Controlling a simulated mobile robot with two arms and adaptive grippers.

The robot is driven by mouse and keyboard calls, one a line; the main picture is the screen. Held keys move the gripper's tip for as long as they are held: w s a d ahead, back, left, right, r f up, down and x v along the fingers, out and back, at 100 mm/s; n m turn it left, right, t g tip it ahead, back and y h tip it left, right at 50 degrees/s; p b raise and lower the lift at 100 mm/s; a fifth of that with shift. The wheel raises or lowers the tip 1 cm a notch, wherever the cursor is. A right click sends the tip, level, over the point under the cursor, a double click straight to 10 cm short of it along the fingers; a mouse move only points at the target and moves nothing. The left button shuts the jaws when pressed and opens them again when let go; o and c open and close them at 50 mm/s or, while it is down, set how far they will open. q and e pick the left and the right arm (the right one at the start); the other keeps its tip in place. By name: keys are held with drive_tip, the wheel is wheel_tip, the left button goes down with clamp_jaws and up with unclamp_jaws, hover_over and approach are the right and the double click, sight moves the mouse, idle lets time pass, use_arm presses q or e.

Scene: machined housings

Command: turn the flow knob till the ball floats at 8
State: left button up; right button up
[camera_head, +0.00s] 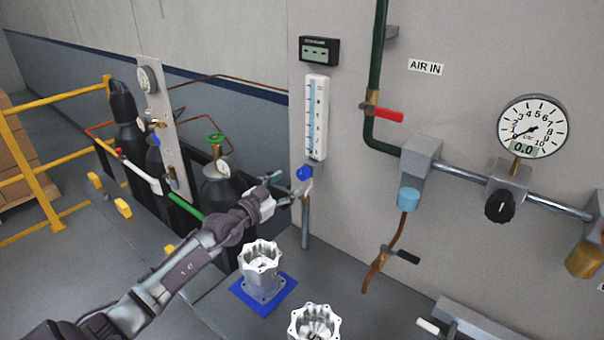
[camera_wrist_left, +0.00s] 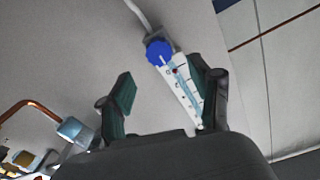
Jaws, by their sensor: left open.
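The flow meter (camera_head: 316,117) is a tall white plate with a clear scaled tube, upright on the grey wall in the head view. Its blue flow knob (camera_head: 304,173) sits just below the tube. My left gripper (camera_head: 290,188) is open and empty, just left of and below the knob. In the left wrist view the knob (camera_wrist_left: 159,52) lies beyond the two spread fingers of the left gripper (camera_wrist_left: 168,92), apart from them. The flow meter (camera_wrist_left: 183,88) shows there tilted, partly behind the right finger. The ball's reading is too small to tell. My right gripper is not in view.
A machined housing (camera_head: 262,262) stands on a blue mat (camera_head: 284,297) below the arm, with a second housing (camera_head: 314,322) nearer. A red-handled valve (camera_head: 388,114), a gauge (camera_head: 532,127) and pipes line the wall at right. Gas cylinders (camera_head: 216,190) stand behind the arm.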

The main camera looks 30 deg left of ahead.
sight(301, 175)
use_arm(q)
drive_tip(key=w, duration=0.6)
drive_tip(key=shift+d, duration=0.2)
drive_tip(key=shift+w, duration=0.45)
drive_tip(key=shift+w+f, duration=0.1)
drive_tip(key=c, duration=1.1)
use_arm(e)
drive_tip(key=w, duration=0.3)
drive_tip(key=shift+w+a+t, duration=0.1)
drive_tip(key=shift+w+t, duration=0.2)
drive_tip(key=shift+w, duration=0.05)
